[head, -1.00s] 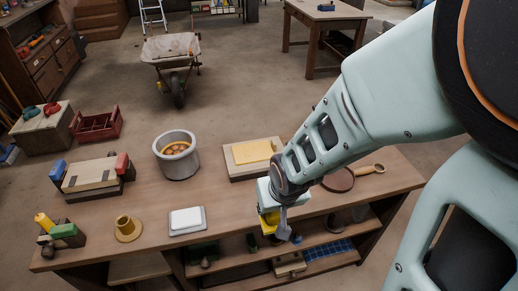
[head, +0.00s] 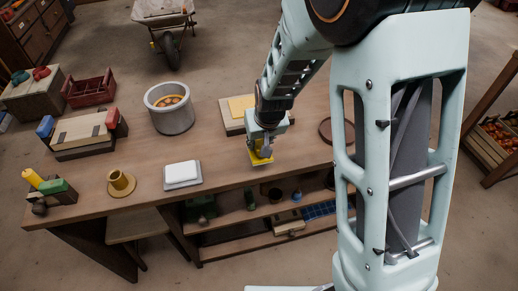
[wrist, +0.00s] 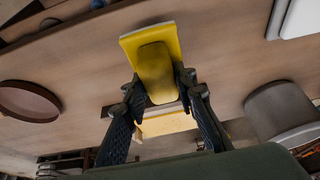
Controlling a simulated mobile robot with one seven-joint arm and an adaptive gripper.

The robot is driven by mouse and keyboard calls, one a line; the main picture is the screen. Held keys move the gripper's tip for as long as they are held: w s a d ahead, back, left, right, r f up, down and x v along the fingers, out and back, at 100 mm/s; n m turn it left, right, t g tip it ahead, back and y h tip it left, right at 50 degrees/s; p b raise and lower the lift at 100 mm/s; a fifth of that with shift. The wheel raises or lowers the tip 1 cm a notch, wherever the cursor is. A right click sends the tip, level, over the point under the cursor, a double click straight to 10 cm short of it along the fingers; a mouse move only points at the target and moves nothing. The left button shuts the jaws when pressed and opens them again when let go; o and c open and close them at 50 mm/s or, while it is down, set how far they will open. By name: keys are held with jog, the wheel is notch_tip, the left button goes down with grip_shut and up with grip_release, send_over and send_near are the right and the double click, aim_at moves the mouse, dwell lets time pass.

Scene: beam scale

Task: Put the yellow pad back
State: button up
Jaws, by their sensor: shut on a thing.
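My gripper (head: 260,145) is shut on a yellow pad (head: 262,157), which has a flat plate and a raised block. The wrist view shows the pad (wrist: 155,60) with its block between the two fingers (wrist: 160,88). In the head view the gripper and pad are over the front part of the workbench (head: 225,150), right of a white block on a grey base (head: 182,174). I cannot tell the gap beneath the pad. Behind the gripper, a second, flat yellow slab (head: 240,106) lies on a pale tray (head: 228,122), partly hidden by my arm.
A grey pot (head: 170,120) stands left of the tray. A yellow-brown hat-shaped piece (head: 119,182) and a wooden box with blue and red ends (head: 84,136) are farther left. A round red-brown dish (wrist: 28,101) is on the other side. Bare bench lies around the white block.

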aim_at(259, 148)
jog(key=shift+w+a+f, duration=0.1)
jog(key=shift+w+f, duration=0.25)
jog(key=shift+f, duration=0.1)
jog(key=shift+s+b+x, duration=0.15)
jog(key=shift+b+x, duration=0.6)
jog(key=shift+x, duration=0.15)
jog(key=shift+s+b+x, duration=0.15)
jog(key=shift+b+x, duration=0.55)
jog(key=shift+x, duration=0.2)
jog(key=shift+f, duration=0.25)
jog(key=shift+f, duration=0.15)
jog(key=o, duration=1.1)
jog(key=shift+r, duration=0.4)
jog(key=p+v, duration=0.1)
jog(key=v, duration=1.1)
jog(key=shift+s+f, duration=0.15)
